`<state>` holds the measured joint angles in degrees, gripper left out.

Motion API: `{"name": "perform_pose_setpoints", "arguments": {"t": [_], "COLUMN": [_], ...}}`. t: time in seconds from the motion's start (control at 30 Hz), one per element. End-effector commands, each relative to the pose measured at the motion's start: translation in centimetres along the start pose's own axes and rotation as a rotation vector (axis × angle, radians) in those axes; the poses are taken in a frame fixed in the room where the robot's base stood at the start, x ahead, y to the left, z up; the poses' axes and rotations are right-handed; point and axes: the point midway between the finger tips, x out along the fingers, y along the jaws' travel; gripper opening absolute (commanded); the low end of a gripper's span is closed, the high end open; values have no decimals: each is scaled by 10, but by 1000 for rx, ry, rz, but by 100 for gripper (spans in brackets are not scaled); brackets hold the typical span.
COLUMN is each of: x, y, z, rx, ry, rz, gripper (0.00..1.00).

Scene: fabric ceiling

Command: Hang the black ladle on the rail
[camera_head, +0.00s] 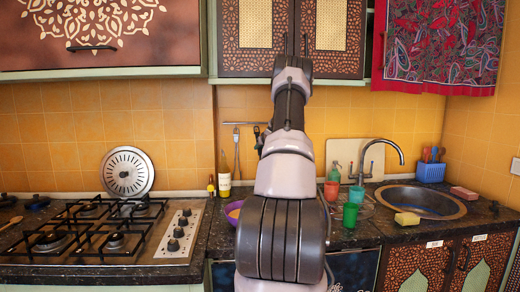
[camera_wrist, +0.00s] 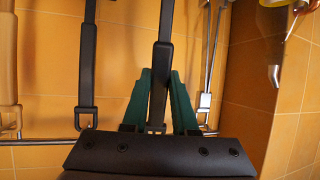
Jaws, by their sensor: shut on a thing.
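In the wrist view, my gripper (camera_wrist: 157,100) has its two green fingers closed around a long black handle (camera_wrist: 165,50). I take this to be the black ladle's; its bowl is out of view. The handle's looped end lies between the fingers, close to my black gripper body. The metal rail (camera_wrist: 45,142) runs across behind my gripper. Whether the held loop is on the rail is hidden. In the head view, the rail (camera_head: 240,123) shows on the tiled wall left of my arm, which hides my gripper.
In the wrist view, another black-handled utensil (camera_wrist: 88,70) hangs left of the held handle, a beige one (camera_wrist: 8,60) farther left, and metal ones (camera_wrist: 211,70) close on the right. In the head view, a stove (camera_head: 105,230) is left and a sink (camera_head: 420,202) right.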

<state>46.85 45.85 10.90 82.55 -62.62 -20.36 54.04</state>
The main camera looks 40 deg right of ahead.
Motion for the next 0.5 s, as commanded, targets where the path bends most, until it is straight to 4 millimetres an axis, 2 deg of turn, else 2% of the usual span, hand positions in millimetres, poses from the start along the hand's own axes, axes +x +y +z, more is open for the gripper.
{"name": "perform_pose_setpoints", "arguments": {"t": [0.23,0.5], "x": [14,25], "y": [4,6], "z": [-6,-3], "rx": [0,1], "ry": [1,0], "rz": [1,0], "gripper": [0,0]}}
